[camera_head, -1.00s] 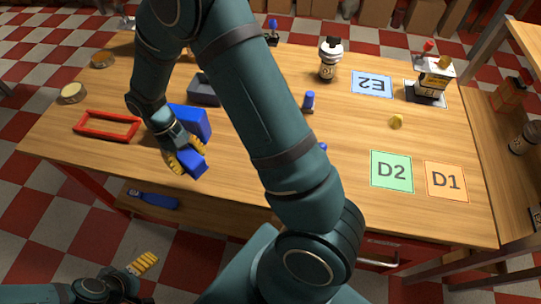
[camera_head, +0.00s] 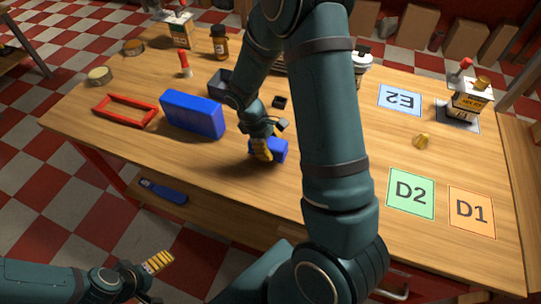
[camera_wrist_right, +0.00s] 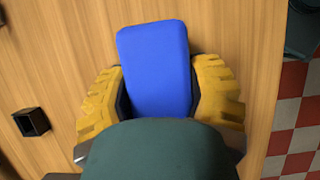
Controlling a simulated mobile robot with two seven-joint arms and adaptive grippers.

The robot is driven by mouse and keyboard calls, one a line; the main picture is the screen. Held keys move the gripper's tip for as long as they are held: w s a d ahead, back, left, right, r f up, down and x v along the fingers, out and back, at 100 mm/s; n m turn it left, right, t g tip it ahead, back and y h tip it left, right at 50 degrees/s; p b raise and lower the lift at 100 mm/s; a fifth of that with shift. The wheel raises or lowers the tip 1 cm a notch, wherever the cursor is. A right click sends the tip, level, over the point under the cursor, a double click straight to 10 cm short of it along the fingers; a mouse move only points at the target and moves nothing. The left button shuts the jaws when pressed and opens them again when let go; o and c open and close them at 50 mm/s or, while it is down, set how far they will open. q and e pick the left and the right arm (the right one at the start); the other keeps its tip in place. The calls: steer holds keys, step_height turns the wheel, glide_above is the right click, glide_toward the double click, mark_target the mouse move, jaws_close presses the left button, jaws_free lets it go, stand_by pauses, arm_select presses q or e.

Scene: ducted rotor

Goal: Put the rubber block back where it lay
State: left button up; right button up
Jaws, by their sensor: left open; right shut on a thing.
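The blue rubber block (camera_head: 281,150) is in my right gripper (camera_head: 264,150), over the middle of the table near its front side. In the right wrist view the block (camera_wrist_right: 157,65) sits between the two yellow ridged fingers, which close on its sides, with wood behind it. I cannot tell whether it touches the tabletop. My left gripper (camera_head: 160,262) is open and empty, low at the left, in front of the table and away from it.
A larger blue box (camera_head: 193,115) and a red frame (camera_head: 125,111) lie to the left. A grey tray (camera_head: 216,84) and small dark square (camera_head: 279,102) are behind the block. Mats D2 (camera_head: 411,193), D1 (camera_head: 471,211) and E2 (camera_head: 400,100) lie right. My right arm hides the table's centre.

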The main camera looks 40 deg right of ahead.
steer(key=shift+f+b, duration=0.45)
steer(key=shift+f, duration=1.4)
steer(key=shift+f, duration=0.15)
steer(key=o, duration=1.2)
steer(key=shift+c, duration=0.2)
steer(key=shift+r, duration=0.2)
steer(key=p+v, duration=0.2)
steer(key=v, duration=1)
steer(key=shift+p, duration=0.35)
